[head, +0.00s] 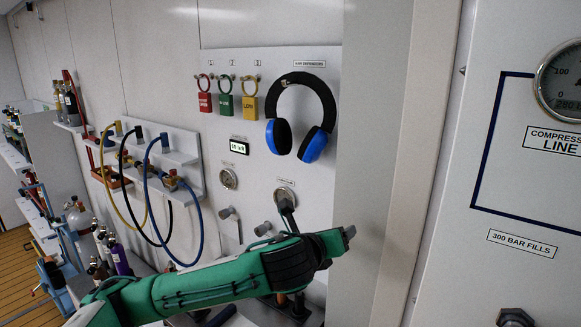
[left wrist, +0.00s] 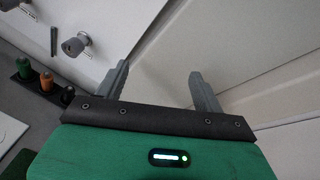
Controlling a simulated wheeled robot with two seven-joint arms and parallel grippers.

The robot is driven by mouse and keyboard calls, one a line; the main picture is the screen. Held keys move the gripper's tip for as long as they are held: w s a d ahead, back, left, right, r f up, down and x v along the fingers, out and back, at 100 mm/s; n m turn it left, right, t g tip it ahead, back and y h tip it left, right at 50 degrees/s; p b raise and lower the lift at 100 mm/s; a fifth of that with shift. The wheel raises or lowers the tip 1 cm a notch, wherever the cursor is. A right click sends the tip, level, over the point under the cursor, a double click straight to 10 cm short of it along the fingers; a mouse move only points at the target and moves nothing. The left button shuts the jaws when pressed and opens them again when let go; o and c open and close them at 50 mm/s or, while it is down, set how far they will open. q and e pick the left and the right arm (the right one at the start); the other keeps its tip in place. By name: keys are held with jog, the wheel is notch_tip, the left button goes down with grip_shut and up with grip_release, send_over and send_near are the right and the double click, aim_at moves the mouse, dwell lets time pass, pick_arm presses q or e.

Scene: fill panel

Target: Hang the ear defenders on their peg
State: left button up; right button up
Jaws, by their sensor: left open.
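The blue and black ear defenders (head: 325,98) are on the white panel (head: 250,185), below a label reading EAR DEFENDERS. Their headband is up and the cups hang down, slightly tilted. The peg is not clearly visible behind the band, so I cannot see the contact. My left gripper (head: 347,236) is below and right of the ear defenders, apart from them, at the panel's lower right. In the left wrist view its jaws (left wrist: 160,75) are apart with nothing between them. My right gripper is not in view.
Red, green and yellow padlock tags (head: 226,104) hang left of the ear defenders. Coloured hoses (head: 196,225) hang at the left. A wall post (head: 415,160) and gauge panel (head: 505,180) stand to the right.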

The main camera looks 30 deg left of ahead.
pick_arm(q)
jog(key=s+a+r+m+t+y, duration=0.1)
jog(key=a+r+m, duration=0.15)
jog(key=r, duration=0.25)
jog(key=s+a+r+m+t, duration=0.1)
jog(key=r+m, duration=0.2)
jog(key=r, duration=0.2)
jog(key=m+t+y, duration=0.1)
jog(key=m+y, duration=0.1)
jog(key=m, duration=0.2)
send_near(310, 147)
jog(key=w+p, duration=0.1)
jog(key=w, duration=0.2)
jog(key=w+a+p, duration=0.1)
jog(key=w+p, duration=0.1)
jog(key=w, duration=0.2)
jog(key=w+a+p, duration=0.1)
jog(key=w+p, duration=0.1)
jog(key=w, duration=0.1)
jog(key=shift+w, duration=0.35)
jog(key=shift+w+a+f, duration=0.15)
jog(key=shift+w, duration=0.6)
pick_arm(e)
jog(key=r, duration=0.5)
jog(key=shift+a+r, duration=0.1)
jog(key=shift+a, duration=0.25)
